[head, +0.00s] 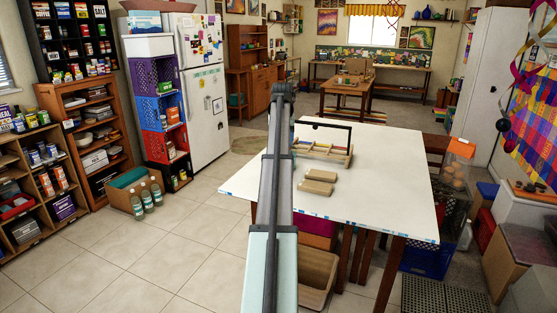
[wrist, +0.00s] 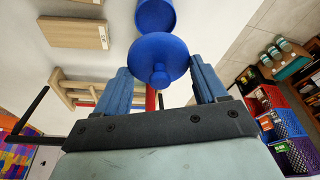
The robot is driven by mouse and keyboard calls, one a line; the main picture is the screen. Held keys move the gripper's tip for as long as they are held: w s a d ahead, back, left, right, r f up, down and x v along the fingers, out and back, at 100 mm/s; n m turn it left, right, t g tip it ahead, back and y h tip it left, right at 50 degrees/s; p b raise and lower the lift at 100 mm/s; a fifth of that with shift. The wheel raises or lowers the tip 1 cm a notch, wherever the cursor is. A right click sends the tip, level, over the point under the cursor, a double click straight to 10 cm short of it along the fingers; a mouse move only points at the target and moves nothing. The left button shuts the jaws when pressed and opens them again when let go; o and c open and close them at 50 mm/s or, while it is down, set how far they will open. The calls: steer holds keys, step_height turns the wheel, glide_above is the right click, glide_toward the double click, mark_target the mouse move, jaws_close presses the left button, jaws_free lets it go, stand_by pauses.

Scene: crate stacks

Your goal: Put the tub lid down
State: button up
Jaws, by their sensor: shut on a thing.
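The tub lid (wrist: 158,52) is a round blue disc with a small knob. In the wrist view it lies between the two fingers of my gripper (wrist: 160,68), which is shut on it. A blue round tub (wrist: 155,14) with a dark open inside shows just beyond the lid, partly cut off by the picture's top edge. I cannot tell how far apart lid and tub are. In the head view my arm hides the gripper, lid and tub.
On the white table (head: 385,190) lie two wooden blocks, one nearer (head: 315,187) and one farther (head: 320,175). A wooden carrier (head: 335,158) with a dark handle stands behind them. The table's right part is clear. Stacked crates (head: 152,110) stand left, across open floor.

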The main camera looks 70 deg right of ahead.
steer(key=a+f, duration=0.4)
steer(key=a, duration=0.7)
steer(key=shift+n, duration=0.4)
steer(key=x, duration=0.2)
steer(key=a+x, duration=0.1)
steer(key=x, duration=0.2)
steer(key=shift+w+f, duration=0.1)
steer(key=shift+f, duration=2.35)
steer(key=shift+f, duration=0.15)
steer(key=o, duration=1)
steer(key=v, duration=1.2)
steer(key=shift+d, duration=0.15)
